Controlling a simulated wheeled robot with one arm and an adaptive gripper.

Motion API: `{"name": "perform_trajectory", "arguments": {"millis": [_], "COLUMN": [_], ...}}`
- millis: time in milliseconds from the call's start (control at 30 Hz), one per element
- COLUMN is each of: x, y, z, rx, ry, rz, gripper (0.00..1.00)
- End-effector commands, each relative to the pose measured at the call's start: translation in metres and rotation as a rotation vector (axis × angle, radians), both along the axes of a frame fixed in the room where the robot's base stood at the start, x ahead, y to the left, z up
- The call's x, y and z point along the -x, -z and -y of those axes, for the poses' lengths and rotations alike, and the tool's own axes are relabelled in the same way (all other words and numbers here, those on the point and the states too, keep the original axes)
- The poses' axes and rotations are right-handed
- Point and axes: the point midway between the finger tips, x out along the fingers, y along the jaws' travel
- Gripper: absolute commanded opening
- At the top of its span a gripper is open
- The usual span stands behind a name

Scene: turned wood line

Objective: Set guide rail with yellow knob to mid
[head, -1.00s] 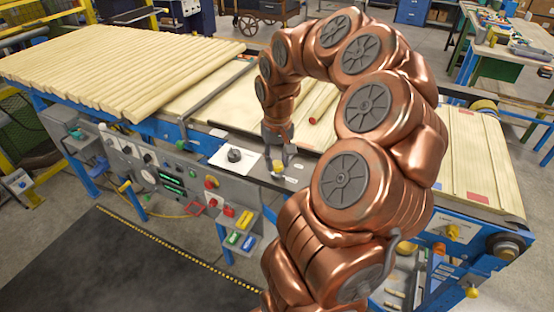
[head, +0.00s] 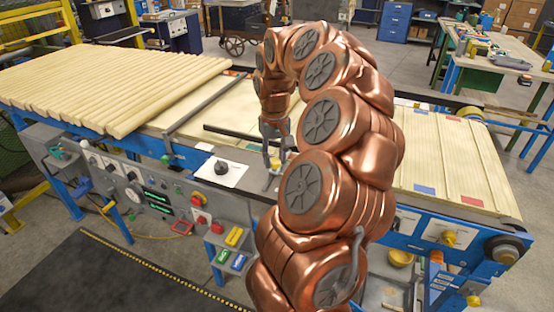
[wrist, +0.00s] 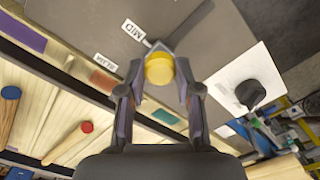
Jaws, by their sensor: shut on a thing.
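The yellow knob (wrist: 159,69) sits between the fingertips of my gripper (wrist: 158,86) in the wrist view, which are shut on it. A small pointer at the knob lies close to a white MID label (wrist: 132,30) on the grey panel. A second label (wrist: 105,62) beside the panel's edge is upside down and hard to read. In the head view my gripper (head: 273,158) points down at the front edge of the belt, and the arm partly hides the knob. A dark bar (head: 232,134), which looks like the guide rail, lies along the near side of the belt.
A black knob on a white plate (wrist: 251,93) stands close beside my gripper. The control panel (head: 130,190) fronts the conveyor. Several pale wooden rods (head: 110,90) lie at the left. Coloured patches (wrist: 103,80) line the belt edge.

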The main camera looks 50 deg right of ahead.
Motion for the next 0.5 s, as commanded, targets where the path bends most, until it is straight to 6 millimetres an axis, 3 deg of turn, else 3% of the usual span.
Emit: {"name": "perform_trajectory", "arguments": {"millis": [133, 167, 400, 500], "x": [0.0, 0.0001, 0.0, 0.0002], "y": [-0.0002, -0.0002, -0.0002, -0.0001], "z": [-0.0004, -0.0005, -0.0004, -0.0003], "rx": [0.0, 0.0, 0.0, 0.0], "ry": [-0.002, -0.002, -0.002, -0.001], "rz": [-0.001, -0.001, 0.0, 0.0], "gripper": [0.0, 0.35, 0.59, 0.59]}}
